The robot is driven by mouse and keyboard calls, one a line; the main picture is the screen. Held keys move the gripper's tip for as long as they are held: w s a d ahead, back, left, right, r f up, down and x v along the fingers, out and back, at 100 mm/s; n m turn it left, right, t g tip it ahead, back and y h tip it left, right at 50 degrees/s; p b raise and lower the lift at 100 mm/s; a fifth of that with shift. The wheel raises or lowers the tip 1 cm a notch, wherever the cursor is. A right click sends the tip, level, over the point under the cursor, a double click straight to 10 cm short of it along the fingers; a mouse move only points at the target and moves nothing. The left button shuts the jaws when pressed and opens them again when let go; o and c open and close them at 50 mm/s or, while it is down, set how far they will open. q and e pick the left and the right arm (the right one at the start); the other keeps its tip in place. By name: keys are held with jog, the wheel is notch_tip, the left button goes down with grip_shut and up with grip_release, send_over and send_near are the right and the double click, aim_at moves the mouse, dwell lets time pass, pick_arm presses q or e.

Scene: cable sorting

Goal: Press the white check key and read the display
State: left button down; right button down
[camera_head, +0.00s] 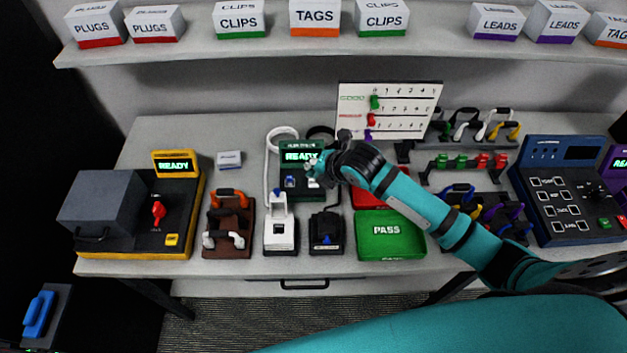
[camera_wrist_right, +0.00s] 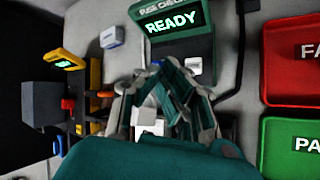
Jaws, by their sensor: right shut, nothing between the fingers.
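The tester (camera_head: 303,195) is a dark green box near the middle of the table, and its display (camera_head: 300,156) reads READY in green. In the right wrist view the same display (camera_wrist_right: 172,22) also reads READY. My right gripper (camera_head: 314,167) is shut and empty, over the right part of the tester's face. Whether it touches a key I cannot tell. My left gripper is not in view.
A white-and-black stand (camera_head: 281,235) and a small black stand (camera_head: 326,232) are in front of the tester. The green PASS tray (camera_head: 389,244) and red tray (camera_head: 366,199) are at its right. A yellow-and-black machine (camera_head: 184,222) stands left. A whiteboard (camera_head: 411,95) stands behind.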

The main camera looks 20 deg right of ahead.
jog(key=w+n, duration=0.1)
jog(key=w+d+r+n, duration=0.1)
jog(key=w+d+n, duration=0.1)
jog(key=shift+w+r+t, duration=0.3)
jog(key=shift+w+r, duration=0.05)
jog(key=shift+r, duration=0.05)
jog(key=b, duration=0.7)
send_over(314, 183)
jog(key=f, duration=0.8)
jog(key=shift+w+d, duration=0.3)
jog(key=shift+d, duration=0.05)
jog(key=shift+f, duration=0.4)
jog(key=shift+f, duration=0.4)
